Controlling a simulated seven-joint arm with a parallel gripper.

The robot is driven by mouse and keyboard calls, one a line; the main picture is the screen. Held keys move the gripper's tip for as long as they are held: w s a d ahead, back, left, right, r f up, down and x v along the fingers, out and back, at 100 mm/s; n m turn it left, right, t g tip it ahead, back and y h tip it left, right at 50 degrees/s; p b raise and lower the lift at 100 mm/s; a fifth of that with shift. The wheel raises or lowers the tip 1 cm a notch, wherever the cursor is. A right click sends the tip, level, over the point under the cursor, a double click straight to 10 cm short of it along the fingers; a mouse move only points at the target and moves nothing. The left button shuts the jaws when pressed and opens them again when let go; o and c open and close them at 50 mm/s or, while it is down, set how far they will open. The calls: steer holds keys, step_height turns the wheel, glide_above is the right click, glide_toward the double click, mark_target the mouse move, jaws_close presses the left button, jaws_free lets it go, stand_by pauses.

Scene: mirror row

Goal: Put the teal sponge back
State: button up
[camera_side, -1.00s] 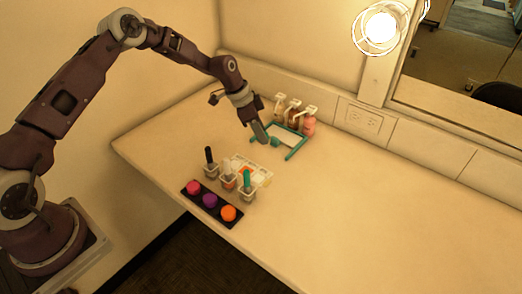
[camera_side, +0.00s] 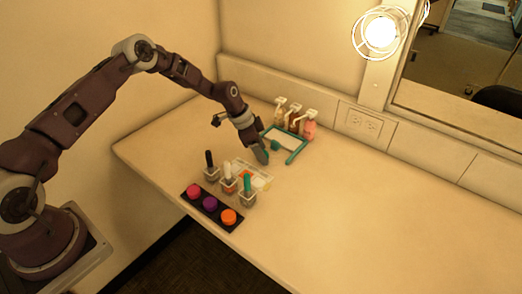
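A small teal lump that looks like the teal sponge (camera_side: 274,145) lies at the near side of a teal-edged tray (camera_side: 297,152) with a pale middle. My gripper (camera_side: 263,157) points down just left of and nearer than the lump, low over the table. Its fingers are small and dark here, so I cannot tell whether they are open or shut. Nothing is clearly seen between them. A clear cup with a teal-handled item (camera_side: 247,186) stands nearer the camera, beside cups with a white-handled item (camera_side: 228,171) and a black-handled item (camera_side: 208,159).
A black strip (camera_side: 221,217) holds pink, purple and orange round pots in front of the cups. A pale palette (camera_side: 262,178) lies behind the cups. Several pump bottles (camera_side: 309,126) stand behind the tray against the wall. The counter's right side (camera_side: 370,220) is clear.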

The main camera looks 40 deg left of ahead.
steer(key=s+r+n+y, duration=0.1)
steer(key=s+r, duration=0.5)
steer(key=r, duration=0.6)
steer(key=s+r+y, duration=0.1)
steer(key=s+r, duration=0.5)
steer(key=r, duration=0.7)
steer(key=s+r+n+y, duration=0.2)
steer(key=s+r+n, duration=0.1)
steer(key=s+r, duration=0.6)
steer(key=s+d+n+t, duration=0.2)
steer(key=s+n, duration=0.3)
steer(key=s, duration=1.5)
steer(key=shift+s+r+h, duration=0.3)
steer(key=shift+s+h, duration=0.05)
steer(key=shift+h, duration=0.05)
